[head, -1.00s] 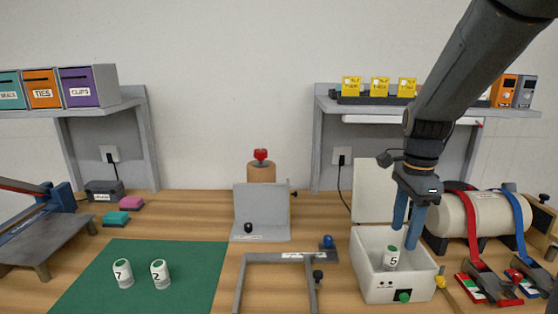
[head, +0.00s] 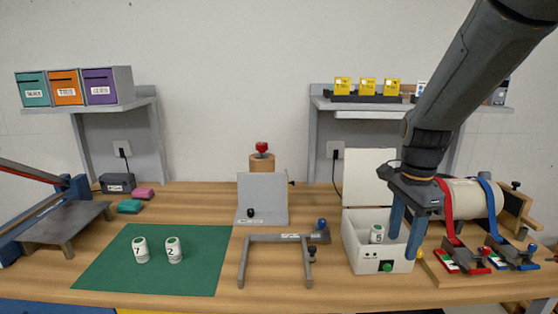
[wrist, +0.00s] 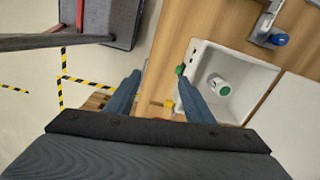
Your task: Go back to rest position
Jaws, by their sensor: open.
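My gripper (head: 404,236) is open and empty, with two blue fingers pointing down. In the head view it overlaps the right side of the white open box (head: 361,254). In the wrist view the fingers (wrist: 160,95) straddle the area beside the box (wrist: 256,71), over its edge and the table edge. A white canister marked 5 (head: 377,233) stands inside the box, apart from the fingers. Its green top shows in the wrist view (wrist: 220,88). Two more canisters, marked 7 (head: 140,250) and 2 (head: 174,250), stand on the green mat (head: 104,274).
A beige roller with red and blue straps (head: 470,199) lies just right of my gripper. A grey metal frame (head: 243,265) and a grey upright plate (head: 261,190) are left of the box. A shelf (head: 325,105) hangs behind. The green mat's right side is clear.

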